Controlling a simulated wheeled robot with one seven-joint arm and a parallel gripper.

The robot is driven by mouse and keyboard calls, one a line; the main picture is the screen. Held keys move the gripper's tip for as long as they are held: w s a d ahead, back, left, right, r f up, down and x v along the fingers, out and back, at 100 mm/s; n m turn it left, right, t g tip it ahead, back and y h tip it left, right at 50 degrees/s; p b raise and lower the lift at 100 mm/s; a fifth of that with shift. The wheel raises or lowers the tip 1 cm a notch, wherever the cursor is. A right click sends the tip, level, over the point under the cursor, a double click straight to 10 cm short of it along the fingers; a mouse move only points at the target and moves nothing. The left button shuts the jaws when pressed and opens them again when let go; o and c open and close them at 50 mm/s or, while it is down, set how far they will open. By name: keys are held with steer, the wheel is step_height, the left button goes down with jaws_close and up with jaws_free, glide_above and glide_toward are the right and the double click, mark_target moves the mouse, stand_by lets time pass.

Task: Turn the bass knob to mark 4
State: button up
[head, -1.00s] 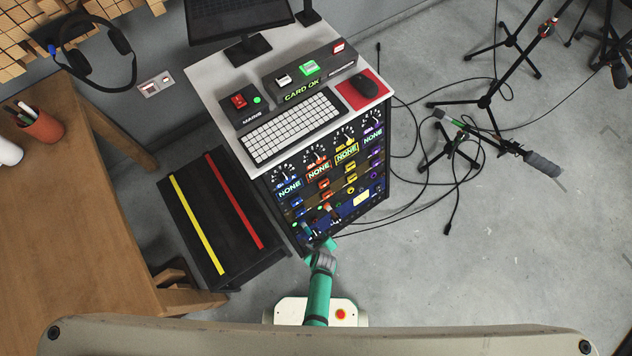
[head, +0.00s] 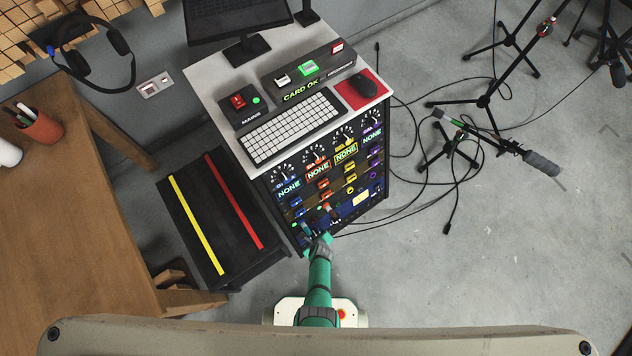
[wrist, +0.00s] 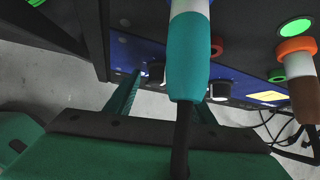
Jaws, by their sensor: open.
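My gripper (head: 318,237) reaches the low front of the rack in the head view. In the wrist view my gripper (wrist: 165,90) is open, with its two teal fingers apart and pointing at the blue panel (wrist: 135,52). A black knob (wrist: 156,72) with a pale top is close to the left fingertip. Another dark knob (wrist: 219,91) with a pale top is farther right. I see no grip on either. I cannot read which one is the bass knob, nor its marks or pointer. A teal and white handle (wrist: 189,60) hangs in front and hides part of the right finger.
An orange, white and brown handle (wrist: 300,75) stands to the right in the wrist view. The rack (head: 375,165) carries several dials and lit labels. A black step (head: 215,225) with yellow and red strips stands left of it. Cables lie on the floor at right.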

steer(key=c, duration=1.1)
steer(key=shift+o, duration=0.2)
steer(key=shift+d, duration=0.1)
steer(key=shift+w+d+m+g+y, duration=0.15)
steer(key=shift+w+m+g+y, duration=0.1)
steer(key=shift+m+g+y, duration=0.75)
steer(key=shift+s+d+m+y, duration=0.15)
steer(key=shift+m+y, duration=0.25)
steer(key=shift+y, duration=0.2)
steer(key=shift+f+g, duration=0.1)
steer(key=shift+g, duration=0.3)
steer(key=shift+s, duration=0.1)
